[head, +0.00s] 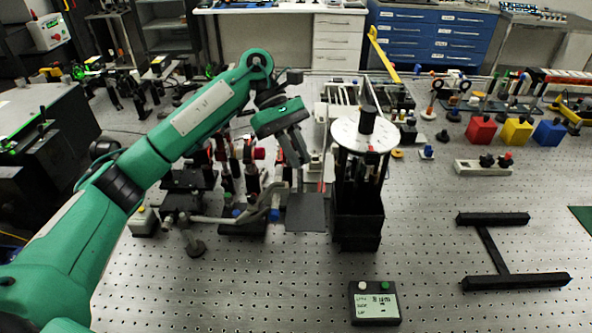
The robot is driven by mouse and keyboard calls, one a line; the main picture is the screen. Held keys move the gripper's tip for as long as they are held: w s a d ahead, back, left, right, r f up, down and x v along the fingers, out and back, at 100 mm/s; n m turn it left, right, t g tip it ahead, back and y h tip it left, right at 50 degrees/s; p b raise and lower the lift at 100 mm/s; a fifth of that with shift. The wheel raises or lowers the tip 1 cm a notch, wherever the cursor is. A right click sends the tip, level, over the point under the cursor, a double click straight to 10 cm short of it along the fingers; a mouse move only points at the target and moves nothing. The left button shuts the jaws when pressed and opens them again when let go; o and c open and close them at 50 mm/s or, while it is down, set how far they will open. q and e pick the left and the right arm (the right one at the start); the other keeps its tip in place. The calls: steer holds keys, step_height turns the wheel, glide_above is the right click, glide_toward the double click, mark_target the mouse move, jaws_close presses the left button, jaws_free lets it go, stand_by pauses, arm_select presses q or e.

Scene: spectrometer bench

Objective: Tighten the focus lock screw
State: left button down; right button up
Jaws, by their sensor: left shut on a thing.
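My left arm reaches in from the left, and its gripper (303,160) points down just left of a black upright instrument (357,218) with a white round top plate (365,134). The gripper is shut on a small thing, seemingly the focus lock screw. The screw itself is hidden by the fingers and too small to make out. A dark square plate (305,213) lies below the fingertips. A grey tube (232,218) with a blue end runs to the left of that plate. My right gripper is not in view.
A small display box (375,302) with two buttons stands at the front. A black H-shaped frame (488,250) lies at right. Red (481,130), yellow (516,131) and blue (549,132) blocks stand behind it. Optics crowd the left and back. The front of the perforated bench is mostly clear.

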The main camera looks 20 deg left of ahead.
arm_select(q)
steer(key=shift+w+f+m+g+b, duration=0.1)
steer(key=shift+m+g+b, duration=0.2)
steer(key=shift+m, duration=0.2)
steer(key=shift+m+g+y, duration=0.3)
steer(key=shift+m+y, duration=0.1)
steer(key=shift+d+r+m+y, duration=0.1)
steer(key=shift+r+m+y, duration=0.15)
steer(key=shift+m, duration=0.25)
steer(key=shift+m+g+y, duration=0.25)
steer(key=shift+m+g, duration=0.05)
steer(key=shift+g, duration=0.1)
steer(key=shift+w+r+m+g+y+p, duration=0.15)
steer(key=shift+m+g+y+p, duration=0.2)
steer(key=shift+m+p, duration=0.3)
steer(key=shift+d+f+m+g+y+p, duration=0.15)
steer(key=shift+f+m+g+y+p, duration=0.1)
steer(key=shift+m+y+p, duration=0.45)
steer(key=c, duration=1.4)
jaws_free()
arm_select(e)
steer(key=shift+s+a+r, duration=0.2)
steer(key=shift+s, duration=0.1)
